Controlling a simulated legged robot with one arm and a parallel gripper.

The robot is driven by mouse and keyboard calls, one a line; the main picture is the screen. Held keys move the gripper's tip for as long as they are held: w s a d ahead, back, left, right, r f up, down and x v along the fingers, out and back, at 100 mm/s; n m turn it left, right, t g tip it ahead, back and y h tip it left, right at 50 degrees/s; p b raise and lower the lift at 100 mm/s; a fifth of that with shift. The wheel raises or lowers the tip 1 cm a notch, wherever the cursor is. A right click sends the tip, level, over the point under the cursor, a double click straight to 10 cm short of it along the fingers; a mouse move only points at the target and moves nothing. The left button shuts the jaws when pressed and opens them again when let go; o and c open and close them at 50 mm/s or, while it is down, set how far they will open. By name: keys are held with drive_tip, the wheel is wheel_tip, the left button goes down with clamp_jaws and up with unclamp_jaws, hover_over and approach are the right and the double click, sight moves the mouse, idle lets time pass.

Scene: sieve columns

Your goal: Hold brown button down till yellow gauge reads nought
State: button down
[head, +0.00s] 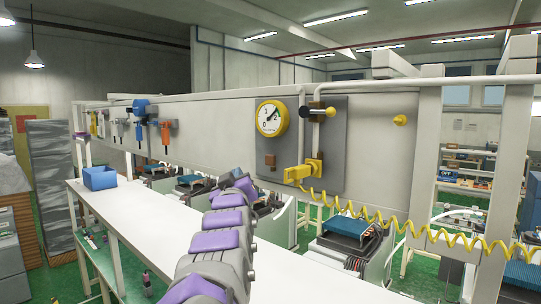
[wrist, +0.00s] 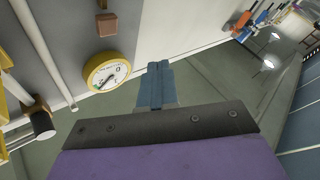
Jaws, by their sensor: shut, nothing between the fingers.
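The yellow gauge (head: 271,118) is on the grey panel in the head view. Its needle points to the upper right, away from the 0 at the lower left. The brown button (head: 270,160) is a small block below the gauge. In the wrist view, the picture is turned so the button (wrist: 107,23) shows above the gauge (wrist: 107,70). My gripper (wrist: 160,85) is shut and empty, its blue-grey fingers to the right of the gauge in that view, apart from the button. The fingertips are hard to make out in the head view.
A yellow fitting (head: 304,172) with a coiled yellow hose (head: 390,222) sticks out right of the button. A black knob (head: 325,112) is on a pipe above it. A white bench (head: 150,215) with a blue bin (head: 100,178) runs below the panel.

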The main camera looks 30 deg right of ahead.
sight(270, 160)
drive_tip(key=shift+w+a+r, duration=0.15)
drive_tip(key=shift+r, duration=0.75)
drive_tip(key=shift+d, duration=0.25)
drive_tip(key=w+d, duration=0.3)
drive_tip(key=d, duration=0.5)
drive_tip(key=shift+p, duration=0.4)
drive_tip(key=shift+d, duration=0.15)
idle(1.1)
drive_tip(key=shift+d, duration=0.3)
